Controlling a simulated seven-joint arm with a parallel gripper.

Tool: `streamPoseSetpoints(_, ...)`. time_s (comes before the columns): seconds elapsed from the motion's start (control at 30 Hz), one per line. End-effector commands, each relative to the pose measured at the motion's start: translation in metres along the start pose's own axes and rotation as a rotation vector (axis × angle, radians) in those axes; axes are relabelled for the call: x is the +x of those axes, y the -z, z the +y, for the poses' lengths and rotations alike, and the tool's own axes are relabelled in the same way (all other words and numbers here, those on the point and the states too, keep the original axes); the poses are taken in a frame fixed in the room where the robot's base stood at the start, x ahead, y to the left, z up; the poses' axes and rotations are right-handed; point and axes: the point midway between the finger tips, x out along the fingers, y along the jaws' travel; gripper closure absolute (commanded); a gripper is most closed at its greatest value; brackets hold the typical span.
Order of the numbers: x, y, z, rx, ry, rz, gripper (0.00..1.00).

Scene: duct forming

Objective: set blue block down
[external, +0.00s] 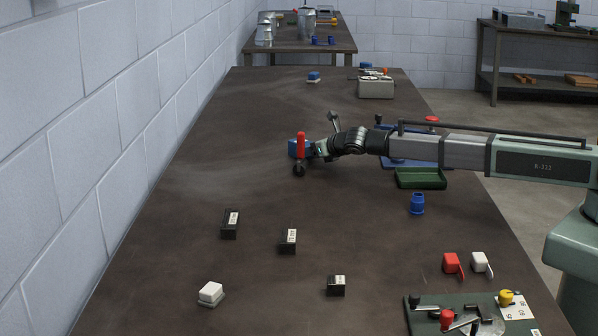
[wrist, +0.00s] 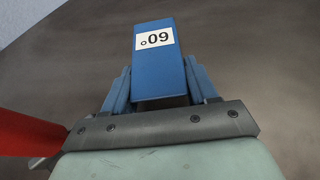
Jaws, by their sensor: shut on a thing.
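The blue block (wrist: 162,75) is held in my gripper (wrist: 162,95) and fills the upper middle of the wrist view. It carries a white label reading 60° upside down. The blue fingers press on its two sides. In the external view the blue block (external: 293,148) shows partly behind a red-handled part at the end of my arm. The dark table top (external: 180,180) lies beneath it. I cannot tell whether the block touches the table or hangs just above it.
Black labelled blocks (external: 230,225), (external: 288,241) and (external: 336,286) stand nearer the camera. A white block (external: 211,293) is at the front left. The table left of my gripper is clear.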

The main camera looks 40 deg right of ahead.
Motion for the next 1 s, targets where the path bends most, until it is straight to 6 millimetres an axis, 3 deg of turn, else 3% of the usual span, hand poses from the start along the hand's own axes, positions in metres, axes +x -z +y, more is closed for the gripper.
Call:
streamPoseSetpoints(0.13, 0.001, 0.003, 0.0, -0.001, 0.0, 0.0, 0.86)
streamPoseSetpoints(0.17, 0.001, 0.003, 0.0, -0.001, 0.0, 0.001, 0.4)
streamPoseSetpoints(0.4, 0.001, 0.003, 0.0, 0.0, 0.0, 0.001, 0.18)
streamPoseSetpoints(0.8, -0.001, -0.001, 0.0, 0.0, 0.0, 0.0, 0.17)
streamPoseSetpoints(1.0, -0.022, 0.001, -0.001, 0.0, 0.0, 0.0, 0.17)
